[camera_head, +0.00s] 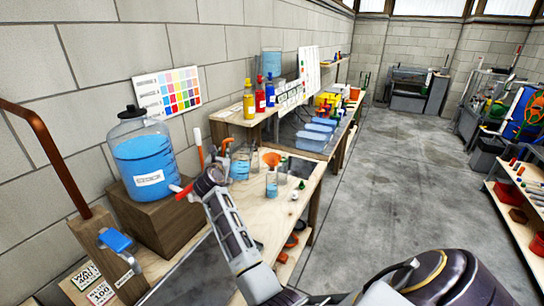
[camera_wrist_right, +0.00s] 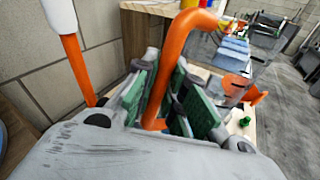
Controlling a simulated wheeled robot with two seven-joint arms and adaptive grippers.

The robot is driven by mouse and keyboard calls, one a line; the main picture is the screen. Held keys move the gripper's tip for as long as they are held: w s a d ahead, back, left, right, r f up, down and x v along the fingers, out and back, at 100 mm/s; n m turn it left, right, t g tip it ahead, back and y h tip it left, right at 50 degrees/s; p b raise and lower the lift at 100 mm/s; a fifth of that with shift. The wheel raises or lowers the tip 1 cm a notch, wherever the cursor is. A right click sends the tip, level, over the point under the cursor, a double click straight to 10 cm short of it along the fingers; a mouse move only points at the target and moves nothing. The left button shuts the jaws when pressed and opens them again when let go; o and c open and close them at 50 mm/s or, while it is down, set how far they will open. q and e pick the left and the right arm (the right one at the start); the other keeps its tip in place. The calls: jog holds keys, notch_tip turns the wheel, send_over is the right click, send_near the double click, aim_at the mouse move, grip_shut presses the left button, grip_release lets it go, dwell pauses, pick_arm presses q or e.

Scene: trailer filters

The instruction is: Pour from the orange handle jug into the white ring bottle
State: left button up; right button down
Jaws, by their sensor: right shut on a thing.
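My right gripper (camera_head: 224,160) is shut on the orange handle (camera_wrist_right: 172,65) of the jug; the green finger pads sit on both sides of the handle in the right wrist view. The clear jug (camera_head: 241,166) with blue liquid is just right of the gripper, partly covered by it. Its base is hidden, so I cannot tell whether it touches the bench. My left gripper is out of view.
A large blue-filled carboy (camera_head: 145,160) stands on a wooden block (camera_head: 160,215) at left. Small caps and a white piece (camera_head: 294,195) lie near the bench's right edge. A raised shelf with yellow (camera_head: 248,102) and red bottles (camera_head: 260,98) is behind.

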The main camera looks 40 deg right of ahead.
jog(key=shift+a+r+n+h, duration=0.25)
jog(key=shift+r+n+h, duration=0.05)
jog(key=shift+r+n, duration=0.15)
jog(key=shift+a+r+n+t+h+b, duration=0.25)
jog(key=shift+r+n+t+h+b, duration=0.3)
jog(key=shift+r, duration=0.5)
jog(key=shift+r, duration=0.1)
jog(key=shift+r+p, duration=2.3)
jog(key=shift+r, duration=0.15)
notch_tip(320, 180, up, 5)
jog(key=p, duration=0.4)
dwell(0.4)
jog(key=shift+f, duration=0.1)
dwell(2.0)
